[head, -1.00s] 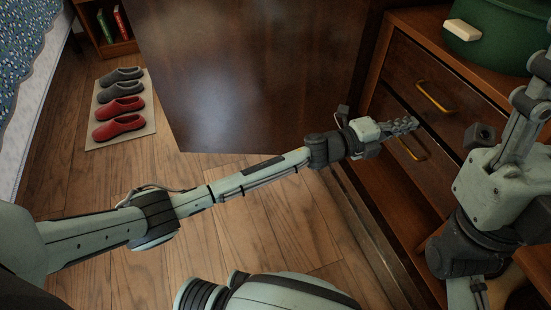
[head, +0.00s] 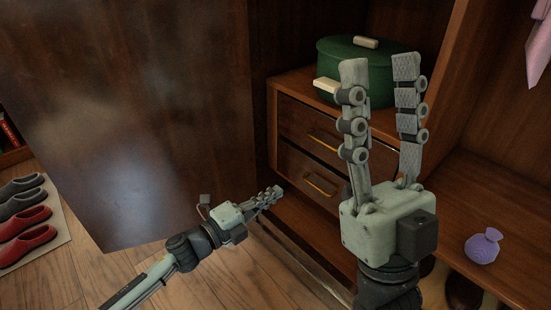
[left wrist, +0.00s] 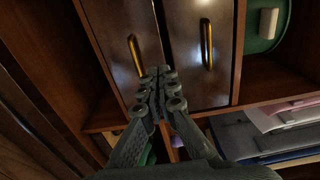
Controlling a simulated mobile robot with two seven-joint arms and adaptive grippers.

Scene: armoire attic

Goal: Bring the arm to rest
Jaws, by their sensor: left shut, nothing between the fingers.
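My left gripper (head: 272,196) is shut and empty, in front of the dark wooden drawers in the head view. Its fingertips are together in the left wrist view (left wrist: 158,78). They appear just left of the lower drawer's brass handle (head: 321,185); I cannot tell the gap between them. The upper drawer's brass handle (head: 324,141) is higher up. Both drawers look shut. My right gripper (head: 380,75) is open and empty, with its two fingers upright and apart. It hides part of the drawers and the green pot.
A green lidded pot (head: 338,60) stands on the drawer unit. A purple pouch (head: 482,247) rests on the wooden shelf at right. A large dark door panel (head: 130,120) stands at left. Grey and red slippers (head: 25,222) lie on a mat.

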